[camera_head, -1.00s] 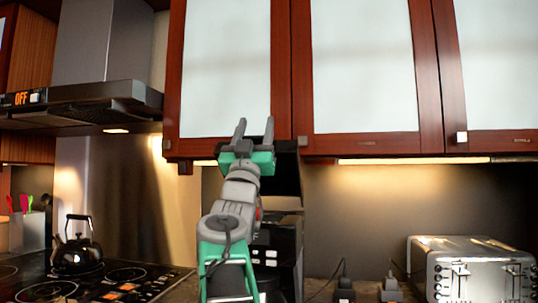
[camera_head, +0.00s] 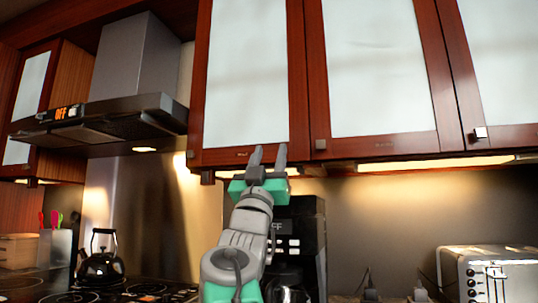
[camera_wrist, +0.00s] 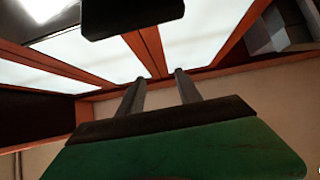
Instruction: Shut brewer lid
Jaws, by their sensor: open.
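The black coffee brewer (camera_head: 308,235) stands on the counter in the head view, partly hidden behind my arm. Its lid (camera_head: 305,205) looks down, with the top of the brewer low and nearly flat below the cabinets. My arm hides the left part of the lid, so I cannot tell if it is fully seated. My gripper (camera_head: 269,152) is open and empty, pointing up in front of the cabinet's lower edge, above the brewer top. In the wrist view its two fingers (camera_wrist: 160,84) are apart with nothing between them.
Wall cabinets (camera_head: 380,70) hang close above the gripper. A range hood (camera_head: 110,122) and black kettle (camera_head: 100,262) are to the left. A toaster (camera_head: 490,272) stands at the right. A dark slab (camera_wrist: 130,15) tops the wrist view; I cannot tell what it is.

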